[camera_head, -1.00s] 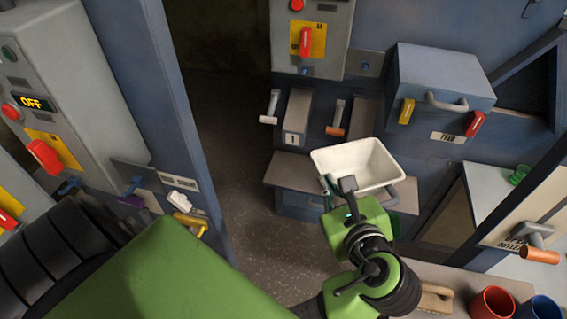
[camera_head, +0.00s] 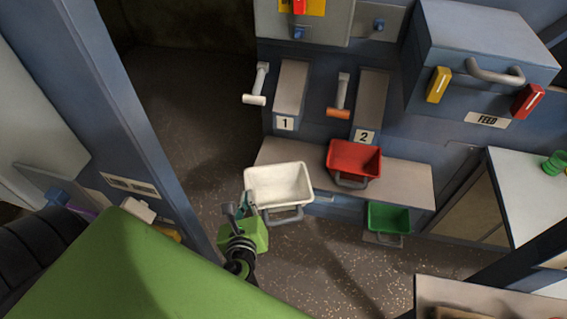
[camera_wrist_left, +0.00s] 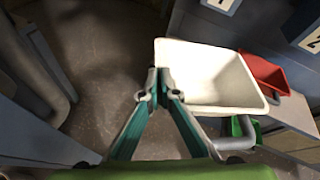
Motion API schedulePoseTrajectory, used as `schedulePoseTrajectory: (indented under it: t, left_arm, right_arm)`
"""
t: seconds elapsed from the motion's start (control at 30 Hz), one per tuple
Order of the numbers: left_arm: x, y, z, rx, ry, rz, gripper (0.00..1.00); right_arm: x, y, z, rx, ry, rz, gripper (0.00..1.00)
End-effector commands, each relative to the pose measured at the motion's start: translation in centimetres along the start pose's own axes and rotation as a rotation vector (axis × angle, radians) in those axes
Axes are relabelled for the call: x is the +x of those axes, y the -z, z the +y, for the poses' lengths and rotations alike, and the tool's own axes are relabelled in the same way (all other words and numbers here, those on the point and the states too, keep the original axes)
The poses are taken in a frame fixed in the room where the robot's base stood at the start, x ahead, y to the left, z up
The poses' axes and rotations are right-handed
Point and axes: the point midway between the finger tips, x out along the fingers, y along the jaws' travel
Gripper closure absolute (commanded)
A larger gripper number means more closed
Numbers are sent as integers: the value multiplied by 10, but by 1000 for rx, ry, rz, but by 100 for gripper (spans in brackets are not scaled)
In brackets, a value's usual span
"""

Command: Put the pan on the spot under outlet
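A white pan (camera_head: 265,190) is held at its left side by my left gripper (camera_head: 243,208). In the left wrist view the fingertips (camera_wrist_left: 159,84) come together at the left wall of the white pan (camera_wrist_left: 205,78). The pan overlaps the left end of the grey ledge (camera_head: 405,184) in the head view; I cannot tell whether it touches it. Chutes labelled 1 (camera_head: 291,85) and 2 (camera_head: 371,98) are above the ledge. A red pan (camera_head: 355,157) sits on the ledge below chute 2. My right gripper is not in view.
A green pan (camera_head: 388,217) is low in front of the ledge. A blue-grey feed box (camera_head: 485,50) with yellow and red handles is at upper right. A blue post (camera_head: 130,130) stands at left. Speckled floor is open between the post and the ledge.

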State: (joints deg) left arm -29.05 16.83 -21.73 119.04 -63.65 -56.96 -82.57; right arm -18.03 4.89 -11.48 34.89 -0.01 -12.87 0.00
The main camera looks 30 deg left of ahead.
Motion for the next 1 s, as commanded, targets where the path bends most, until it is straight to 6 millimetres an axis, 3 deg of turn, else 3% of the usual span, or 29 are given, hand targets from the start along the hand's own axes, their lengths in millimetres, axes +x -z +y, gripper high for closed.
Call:
schedulePoseTrajectory:
  t: [0.17, 0.33, 0.6, 0.87, 0.9, 1.0]
  left_arm:
    - [26, -9, -9, -1, 11, -7, 100]
    - [67, -21, -26, -2, 10, -7, 100]
    - [131, -39, -52, -1, 8, -6, 100]
    - [179, -52, -71, 0, 8, -3, 100]
    - [181, -37, -66, 2, 6, 3, 100]
    - [184, -26, -62, 2, 7, 2, 100]
  right_arm:
    - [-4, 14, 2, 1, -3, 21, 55]
    - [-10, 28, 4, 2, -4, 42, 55]
    - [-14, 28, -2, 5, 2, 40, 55]
    - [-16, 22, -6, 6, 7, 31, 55]
    - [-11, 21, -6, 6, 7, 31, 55]
    - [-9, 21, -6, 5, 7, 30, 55]
